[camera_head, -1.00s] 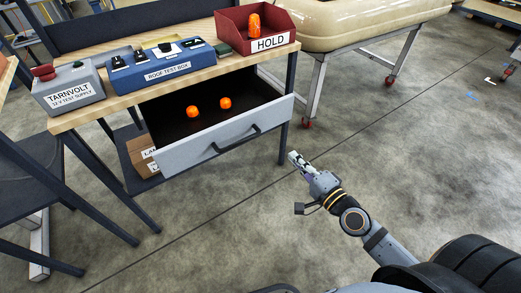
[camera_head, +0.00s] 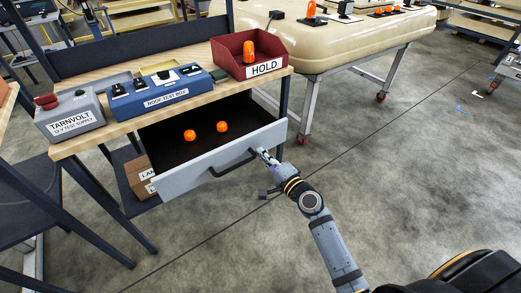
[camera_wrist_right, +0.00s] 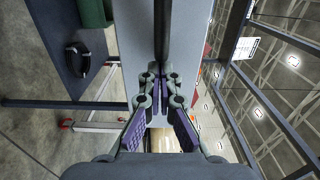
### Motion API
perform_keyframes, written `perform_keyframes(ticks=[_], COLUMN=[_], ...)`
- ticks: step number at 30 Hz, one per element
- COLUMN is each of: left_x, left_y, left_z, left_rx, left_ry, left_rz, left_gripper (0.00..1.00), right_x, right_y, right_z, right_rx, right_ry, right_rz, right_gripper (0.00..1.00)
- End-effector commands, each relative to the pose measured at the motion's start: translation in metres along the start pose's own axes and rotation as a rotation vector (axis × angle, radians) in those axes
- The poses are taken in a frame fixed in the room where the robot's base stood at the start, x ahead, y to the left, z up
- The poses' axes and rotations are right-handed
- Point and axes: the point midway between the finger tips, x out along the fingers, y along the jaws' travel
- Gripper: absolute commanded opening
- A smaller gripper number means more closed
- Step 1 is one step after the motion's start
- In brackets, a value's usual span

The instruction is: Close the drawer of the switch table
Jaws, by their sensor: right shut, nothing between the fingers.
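The switch table's drawer (camera_head: 185,178) stands pulled out below the wooden top, its pale grey front facing me. Its dark bar handle (camera_head: 232,166) runs along the front. My right gripper (camera_head: 263,152) is shut and empty at the front, close to the handle's right end. In the right wrist view, the gripper's fingertips (camera_wrist_right: 160,78) are at the drawer front (camera_wrist_right: 130,25), in line with the dark handle (camera_wrist_right: 163,30). Whether they touch is unclear. My left gripper is out of view.
The table top (camera_head: 205,85) holds a grey test supply (camera_head: 70,116), a blue roof test box (camera_head: 165,92) and a red HOLD bin (camera_head: 262,68). A cardboard box (camera_head: 139,174) sits below. A cream roof on a wheeled trolley (camera_head: 340,48) stands behind right. Floor at right is clear.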

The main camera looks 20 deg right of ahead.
Motion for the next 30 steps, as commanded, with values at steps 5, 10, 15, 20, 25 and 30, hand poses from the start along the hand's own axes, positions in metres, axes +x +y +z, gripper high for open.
perform_keyframes(ticks=[5,10,15,20,25,30], left_x=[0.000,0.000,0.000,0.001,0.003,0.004], left_y=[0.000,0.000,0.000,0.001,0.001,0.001], left_z=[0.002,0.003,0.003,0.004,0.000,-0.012], left_rx=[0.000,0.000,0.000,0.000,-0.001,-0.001], left_ry=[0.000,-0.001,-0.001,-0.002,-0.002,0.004], left_rz=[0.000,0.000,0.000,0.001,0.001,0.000], left_gripper=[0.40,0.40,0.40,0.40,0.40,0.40], right_x=[0.013,0.015,0.015,0.020,0.041,0.078], right_y=[0.001,0.001,0.001,0.000,0.000,0.001], right_z=[0.000,0.000,0.000,0.000,-0.001,0.000], right_rx=[0.000,-0.001,-0.001,0.000,0.001,0.001], right_ry=[0.000,0.000,0.000,0.001,0.001,0.000], right_rz=[0.001,0.001,0.001,-0.001,-0.003,-0.003], right_gripper=[0.00,0.00,0.00,0.00,0.00,0.00])
